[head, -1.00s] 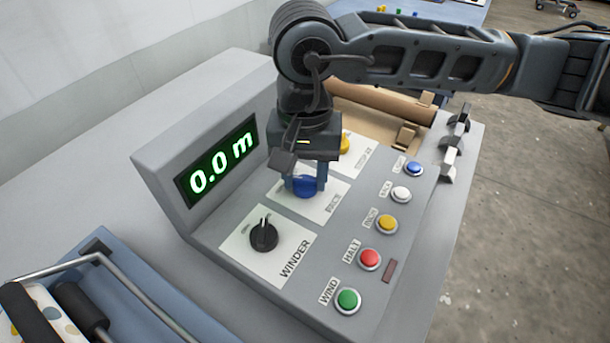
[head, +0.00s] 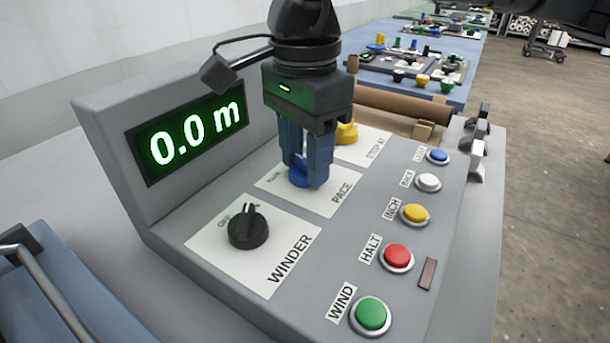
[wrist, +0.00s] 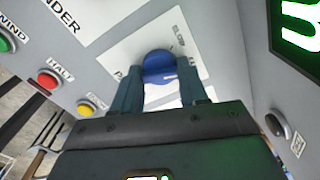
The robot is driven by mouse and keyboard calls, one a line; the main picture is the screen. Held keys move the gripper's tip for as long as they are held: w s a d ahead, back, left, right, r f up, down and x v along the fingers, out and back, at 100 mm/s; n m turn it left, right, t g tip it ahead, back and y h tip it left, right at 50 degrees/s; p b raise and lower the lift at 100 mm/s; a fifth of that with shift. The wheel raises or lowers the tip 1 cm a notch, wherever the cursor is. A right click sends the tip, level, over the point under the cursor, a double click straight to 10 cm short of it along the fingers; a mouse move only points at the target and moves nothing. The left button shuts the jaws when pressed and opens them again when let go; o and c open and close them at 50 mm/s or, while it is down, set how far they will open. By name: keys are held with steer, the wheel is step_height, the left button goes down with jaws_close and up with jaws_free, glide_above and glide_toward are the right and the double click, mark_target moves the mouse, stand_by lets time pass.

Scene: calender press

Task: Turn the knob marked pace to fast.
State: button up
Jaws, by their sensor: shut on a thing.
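The blue knob marked PACE (head: 299,172) sits on a white label plate (head: 343,204) in the middle of the console. My gripper (head: 307,178) points down over it, its two blue fingers shut on the knob's sides. In the wrist view the blue knob (wrist: 159,67) shows between the fingertips (wrist: 165,88). The word SLOW is on the plate near the knob. The fingers hide much of the knob and plate, and I cannot read where its pointer stands.
The black WINDER knob (head: 248,228) is at the front left, a yellow knob (head: 346,132) behind my gripper. A button row runs along the right, from green WIND (head: 370,314) to a blue one (head: 438,156). The display (head: 190,140) reads 0.0 m.

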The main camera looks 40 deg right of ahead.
mark_target(305, 160)
steer(key=shift+m+b, duration=1)
steer(key=o, duration=1.1)
steer(key=shift+r, duration=3.9)
steer(key=shift+p, duration=0.3)
